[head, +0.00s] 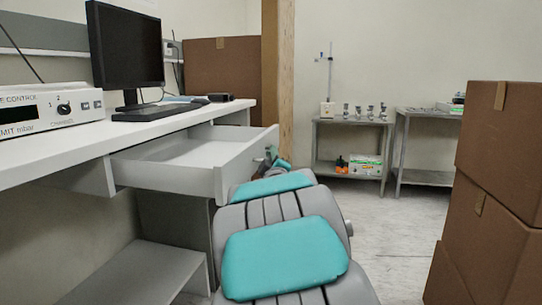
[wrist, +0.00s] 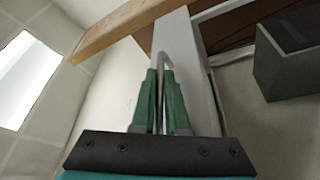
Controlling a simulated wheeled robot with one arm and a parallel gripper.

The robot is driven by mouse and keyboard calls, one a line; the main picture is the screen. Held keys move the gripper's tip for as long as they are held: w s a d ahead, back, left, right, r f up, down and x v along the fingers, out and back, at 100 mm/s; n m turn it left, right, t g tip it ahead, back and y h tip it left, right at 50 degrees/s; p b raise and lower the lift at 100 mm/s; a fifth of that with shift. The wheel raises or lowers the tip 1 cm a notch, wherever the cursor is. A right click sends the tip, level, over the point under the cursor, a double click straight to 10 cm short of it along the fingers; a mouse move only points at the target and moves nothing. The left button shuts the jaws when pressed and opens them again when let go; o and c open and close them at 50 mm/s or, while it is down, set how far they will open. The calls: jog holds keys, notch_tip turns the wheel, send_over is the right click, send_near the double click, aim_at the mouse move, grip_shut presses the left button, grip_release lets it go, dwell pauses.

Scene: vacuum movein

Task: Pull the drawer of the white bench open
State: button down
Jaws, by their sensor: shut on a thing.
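The white bench (head: 45,161) runs along the left in the head view. Its drawer (head: 228,167) stands pulled out, with its empty inside showing. In the wrist view the drawer front (wrist: 182,42) is a pale upright strip with a thin metal handle (wrist: 165,58). My gripper (wrist: 159,75) has its green fingers shut on this handle. In the head view my gripper (head: 268,163) is at the outer face of the drawer front, partly hidden behind my arm.
A monitor (head: 126,50) and a control unit (head: 50,110) stand on the bench. Stacked brown boxes (head: 500,150) rise on the right. Grey metal tables (head: 350,150) stand at the back wall. The floor (head: 395,235) between is clear.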

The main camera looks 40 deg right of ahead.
jog(key=c, duration=0.9)
grip_release()
jog(key=shift+s+a, duration=0.1)
jog(key=v, duration=0.7)
jog(key=shift+s+a+f, duration=0.1)
jog(key=shift+s+a, duration=0.05)
jog(key=shift+s, duration=0.1)
